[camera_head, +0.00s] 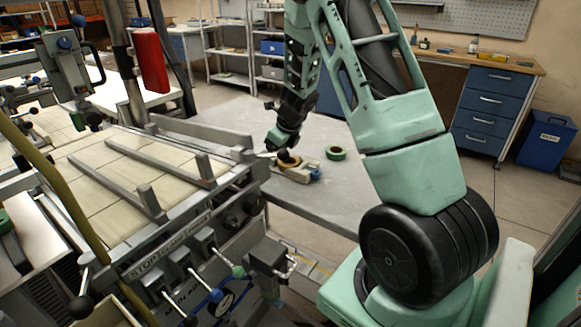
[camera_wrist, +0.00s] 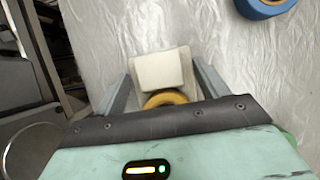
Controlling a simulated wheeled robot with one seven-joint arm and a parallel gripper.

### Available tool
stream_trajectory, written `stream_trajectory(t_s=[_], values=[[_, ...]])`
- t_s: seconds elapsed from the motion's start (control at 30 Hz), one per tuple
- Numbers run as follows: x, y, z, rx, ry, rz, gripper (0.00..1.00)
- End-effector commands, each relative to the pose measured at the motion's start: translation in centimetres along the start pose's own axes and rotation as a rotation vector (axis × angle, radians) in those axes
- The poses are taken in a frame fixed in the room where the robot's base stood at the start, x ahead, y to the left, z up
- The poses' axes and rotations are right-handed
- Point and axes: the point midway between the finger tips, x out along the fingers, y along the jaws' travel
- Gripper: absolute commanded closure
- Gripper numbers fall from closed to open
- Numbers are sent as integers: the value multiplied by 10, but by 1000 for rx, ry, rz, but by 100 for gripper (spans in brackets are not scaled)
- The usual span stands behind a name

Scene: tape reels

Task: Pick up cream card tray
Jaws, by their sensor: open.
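The cream card tray (camera_wrist: 160,72) is a small, pale, squarish piece in the middle of the wrist view, lying on the grey plastic-covered table. My gripper (camera_wrist: 161,80) is open, with one finger to the left of the tray and one to the right. A yellow tape reel (camera_wrist: 165,99) lies at the tray's near side, partly hidden by my gripper body. In the head view my gripper (camera_head: 274,154) points down over the table beside a small pale cluster; I cannot tell the tray's outline there. Contact between fingers and tray is not clear.
A blue tape reel (camera_wrist: 262,6) lies at the upper right of the wrist view; it also shows in the head view (camera_head: 315,174). A machine with a tiled bed (camera_head: 110,180) borders the table's left. The table behind is clear.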

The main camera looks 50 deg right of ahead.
Motion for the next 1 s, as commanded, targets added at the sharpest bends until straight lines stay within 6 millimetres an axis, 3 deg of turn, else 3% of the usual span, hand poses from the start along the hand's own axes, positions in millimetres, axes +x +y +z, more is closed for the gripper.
stream_trajectory(t_s=[0.03,0.23,0.67,0.87,1.0], values=[[0,0,0,0,0,0,27],[0,0,0,0,0,0,81],[-8,0,3,-2,0,-2,81],[-34,0,15,-3,-2,-3,81],[-70,0,31,-6,-5,-3,81]])
